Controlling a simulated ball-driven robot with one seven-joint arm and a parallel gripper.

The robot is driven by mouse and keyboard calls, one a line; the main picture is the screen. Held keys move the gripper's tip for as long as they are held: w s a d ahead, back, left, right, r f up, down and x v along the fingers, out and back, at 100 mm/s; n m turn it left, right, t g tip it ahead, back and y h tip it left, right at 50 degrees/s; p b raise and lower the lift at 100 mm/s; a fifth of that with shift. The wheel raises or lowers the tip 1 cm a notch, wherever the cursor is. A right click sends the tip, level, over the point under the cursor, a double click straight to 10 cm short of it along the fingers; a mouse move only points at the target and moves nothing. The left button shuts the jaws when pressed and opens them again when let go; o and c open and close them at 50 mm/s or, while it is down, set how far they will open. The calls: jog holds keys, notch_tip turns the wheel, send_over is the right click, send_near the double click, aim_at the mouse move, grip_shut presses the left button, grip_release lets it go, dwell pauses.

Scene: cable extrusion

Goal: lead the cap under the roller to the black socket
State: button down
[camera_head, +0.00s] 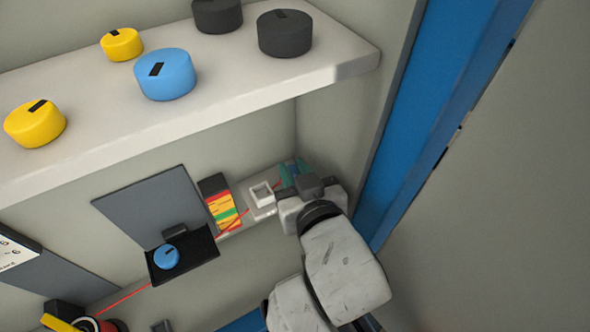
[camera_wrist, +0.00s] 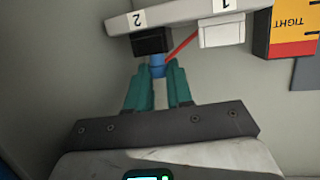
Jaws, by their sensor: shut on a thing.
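My gripper (camera_wrist: 158,75) has teal fingers shut on a small blue cap (camera_wrist: 158,69). A red cable (camera_wrist: 182,46) runs from the cap. In the wrist view the cap is right at the black socket (camera_wrist: 151,41), beneath the label 2; whether it is inside the socket or just against it I cannot tell. The white socket (camera_wrist: 222,33), beneath the label 1, is beside it. In the head view my gripper (camera_head: 290,172) is at the bench's right end, past the white socket (camera_head: 262,197). I cannot make out the roller for certain.
A red, yellow and green gauge (camera_head: 222,208) stands left of the white socket. A black tray (camera_head: 200,241) holds a blue disc (camera_head: 166,257). Above, a shelf (camera_head: 220,99) carries yellow, blue and black discs. A blue wall strip (camera_head: 420,100) is at the right.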

jog(key=shift+f, duration=0.25)
dwell(0.4)
jog(key=c, duration=0.9)
grip_release()
jog(key=b+v, duration=0.1)
jog(key=v, duration=1)
jog(key=shift+a, duration=0.1)
jog(key=shift+w, duration=0.1)
jog(key=o, duration=0.9)
